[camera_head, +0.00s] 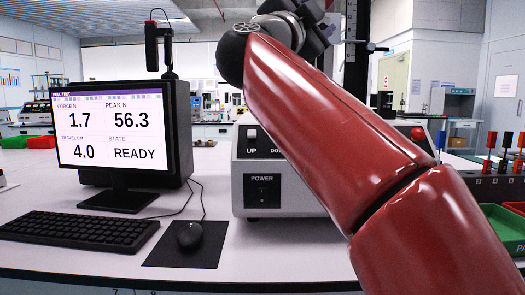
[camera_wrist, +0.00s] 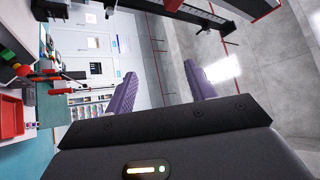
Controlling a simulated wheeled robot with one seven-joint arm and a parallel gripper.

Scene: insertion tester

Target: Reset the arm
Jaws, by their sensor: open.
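My red arm reaches up from the lower right of the head view, across the tester's front, to a dark wrist at the top. My gripper (camera_wrist: 163,88) is open and empty in the wrist view, its two purple fingers wide apart. The fingers point past the bench towards the room and the grey floor, touching nothing. The head view does not show the fingers clearly. The tester (camera_head: 250,150) stands on the bench with UP and POWER controls; my arm hides much of its front. The monitor (camera_head: 110,125) reads force 1.7, peak 56.3, travel 4.0, state READY.
A keyboard (camera_head: 80,230) and a mouse (camera_head: 190,236) on a dark mat lie at the front left of the white bench (camera_head: 290,250). A rack (camera_head: 490,187) with coloured-handled items and a green tray (camera_head: 506,228) are at the right. The wrist view shows a red tray (camera_wrist: 11,117).

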